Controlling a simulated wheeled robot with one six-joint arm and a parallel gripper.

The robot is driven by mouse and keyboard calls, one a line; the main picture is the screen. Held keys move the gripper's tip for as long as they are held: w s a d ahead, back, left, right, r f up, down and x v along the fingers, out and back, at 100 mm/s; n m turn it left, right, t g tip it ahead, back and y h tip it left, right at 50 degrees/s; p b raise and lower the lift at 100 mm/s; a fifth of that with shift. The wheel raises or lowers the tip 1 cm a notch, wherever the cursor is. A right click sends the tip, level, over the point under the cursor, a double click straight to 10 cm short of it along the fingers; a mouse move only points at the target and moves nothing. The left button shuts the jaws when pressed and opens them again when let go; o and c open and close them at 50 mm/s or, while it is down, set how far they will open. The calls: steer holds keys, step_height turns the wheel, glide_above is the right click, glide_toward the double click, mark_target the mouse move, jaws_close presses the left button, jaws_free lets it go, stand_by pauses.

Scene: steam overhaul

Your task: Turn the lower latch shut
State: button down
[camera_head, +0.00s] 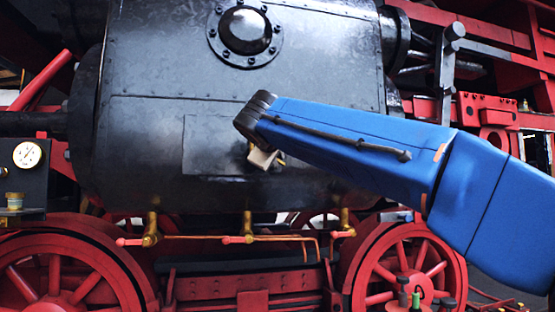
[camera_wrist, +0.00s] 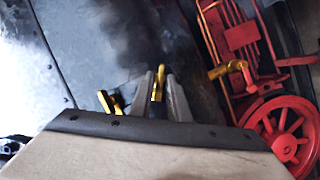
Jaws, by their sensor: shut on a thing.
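The lower latch (camera_wrist: 158,84) is a small brass handle in the wrist view. It stands between the two grey fingers of my gripper (camera_wrist: 162,97), which are shut on it. A second brass latch (camera_wrist: 107,102) sits to the left, outside the fingers, and lies at a slant. In the head view my gripper (camera_head: 263,158) is at the right side of a rectangular panel (camera_head: 212,145) on the black cylinder. My blue arm and gripper hide most of the latches there, so the held latch's exact angle cannot be told.
The black cylinder (camera_head: 150,80) fills the middle, with a bolted round cover (camera_head: 245,31) above. Brass drain cocks with red handles (camera_head: 247,228) and copper pipes (camera_head: 290,238) run below. Red wheels (camera_head: 62,270) and a gauge (camera_head: 27,155) stand lower and left.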

steer(key=n, duration=0.1)
steer(key=n+t, duration=0.1)
steer(key=n, duration=0.1)
steer(key=n+t+h, duration=0.1)
steer(key=n, duration=0.1)
steer(key=shift+a+f, duration=0.1)
steer(key=shift+f, duration=0.2)
stand_by(0.4)
steer(key=c, duration=1.9)
jaws_free()
steer(key=shift+s, duration=0.1)
steer(key=s, duration=0.5)
steer(key=s+a, duration=0.1)
steer(key=s, duration=0.5)
steer(key=s+a, duration=0.1)
steer(key=s, duration=0.5)
steer(key=shift+s+f, duration=0.1)
